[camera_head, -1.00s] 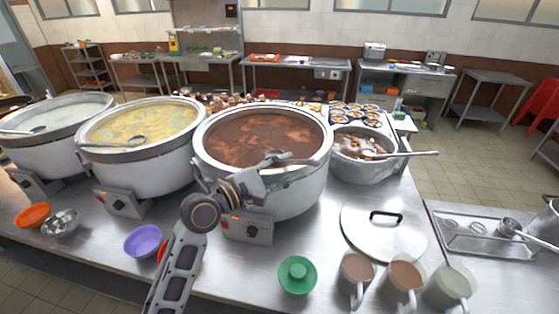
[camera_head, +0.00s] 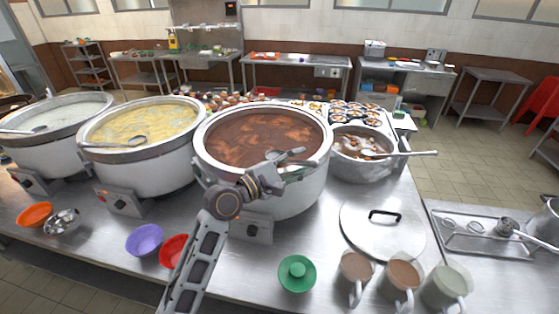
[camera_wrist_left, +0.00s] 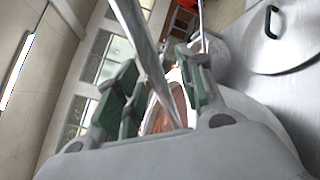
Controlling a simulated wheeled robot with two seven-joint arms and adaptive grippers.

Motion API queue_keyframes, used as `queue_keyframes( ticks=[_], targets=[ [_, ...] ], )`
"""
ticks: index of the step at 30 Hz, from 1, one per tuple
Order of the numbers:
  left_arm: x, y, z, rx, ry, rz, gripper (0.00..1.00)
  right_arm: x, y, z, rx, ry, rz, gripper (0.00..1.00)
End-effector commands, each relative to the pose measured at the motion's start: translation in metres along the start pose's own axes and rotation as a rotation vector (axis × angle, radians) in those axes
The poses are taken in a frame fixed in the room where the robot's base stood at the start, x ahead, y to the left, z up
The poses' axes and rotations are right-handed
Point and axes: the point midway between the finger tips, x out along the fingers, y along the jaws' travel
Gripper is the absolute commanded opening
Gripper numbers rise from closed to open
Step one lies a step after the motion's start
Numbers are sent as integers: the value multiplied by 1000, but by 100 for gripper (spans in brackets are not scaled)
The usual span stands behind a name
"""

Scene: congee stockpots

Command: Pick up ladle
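The large pot (camera_head: 212,165) of brown congee stands mid-counter. My left gripper (camera_head: 290,168) is at its front right rim, fingers pointing over the pot. A metal ladle (camera_head: 274,155) shows just beyond the fingers, partly hidden by them. In the left wrist view, a shiny ladle handle (camera_wrist_left: 150,60) runs between the green-padded fingers of the left gripper (camera_wrist_left: 165,88). The fingers are apart, with gaps visible beside the handle; whether either pad touches it is unclear. My right gripper is not in view.
Two more pots with ladles stand left, and a smaller pot (camera_head: 350,170) with a ladle stands right.

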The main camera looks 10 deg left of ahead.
Motion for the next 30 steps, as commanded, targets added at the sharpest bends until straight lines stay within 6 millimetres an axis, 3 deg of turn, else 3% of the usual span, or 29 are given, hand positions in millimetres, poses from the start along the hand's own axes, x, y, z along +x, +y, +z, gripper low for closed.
queue_keyframes(
  ticks=[4,13,30],
  targets=[
    [0,0,0,0,0,0,36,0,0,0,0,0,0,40],
    [0,0,0,0,0,0,0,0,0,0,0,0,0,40],
    [0,0,0,1,0,0,0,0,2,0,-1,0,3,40]
  ],
)
